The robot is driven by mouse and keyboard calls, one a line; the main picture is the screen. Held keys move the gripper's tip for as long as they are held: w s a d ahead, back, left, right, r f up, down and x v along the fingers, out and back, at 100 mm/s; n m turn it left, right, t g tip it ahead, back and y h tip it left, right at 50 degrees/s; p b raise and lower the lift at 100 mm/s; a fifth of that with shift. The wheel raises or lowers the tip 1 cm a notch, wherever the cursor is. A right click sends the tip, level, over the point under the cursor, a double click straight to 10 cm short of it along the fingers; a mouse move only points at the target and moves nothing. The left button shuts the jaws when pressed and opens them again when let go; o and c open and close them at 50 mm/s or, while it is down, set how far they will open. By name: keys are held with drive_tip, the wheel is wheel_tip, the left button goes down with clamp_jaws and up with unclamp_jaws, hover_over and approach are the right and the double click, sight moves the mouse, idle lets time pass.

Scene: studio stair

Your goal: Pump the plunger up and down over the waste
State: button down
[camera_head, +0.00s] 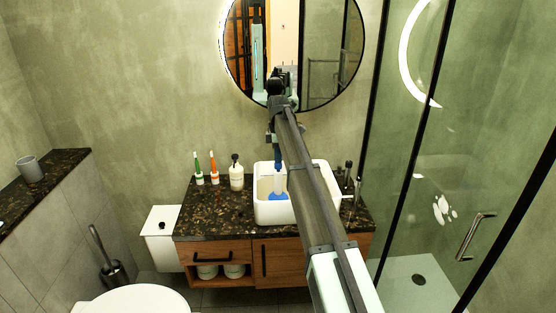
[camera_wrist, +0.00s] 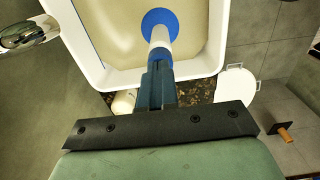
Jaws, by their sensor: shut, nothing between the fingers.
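The plunger has a blue cup and a white handle. It stands in the white sink basin, seen in the head view (camera_head: 280,183) and at the top of the wrist view (camera_wrist: 160,38). The sink (camera_head: 272,213) also shows in the wrist view, where its white rim (camera_wrist: 92,68) surrounds a beige floor. My gripper (camera_head: 277,166) points down over the sink, directly above the plunger. In the wrist view its blue-grey fingers (camera_wrist: 158,66) are shut with nothing between them, their tips overlapping the handle's upper end. I cannot tell whether they touch it. The waste is hidden.
A round mirror (camera_head: 330,60) hangs behind. Shower glass bounds the right.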

drive_tip(key=shift+f, duration=0.3)
drive_tip(key=shift+r, duration=0.15)
drive_tip(key=shift+r, duration=1.6)
drive_tip(key=shift+f, duration=0.15)
drive_tip(key=shift+f, duration=1.55)
drive_tip(key=shift+r, duration=1.7)
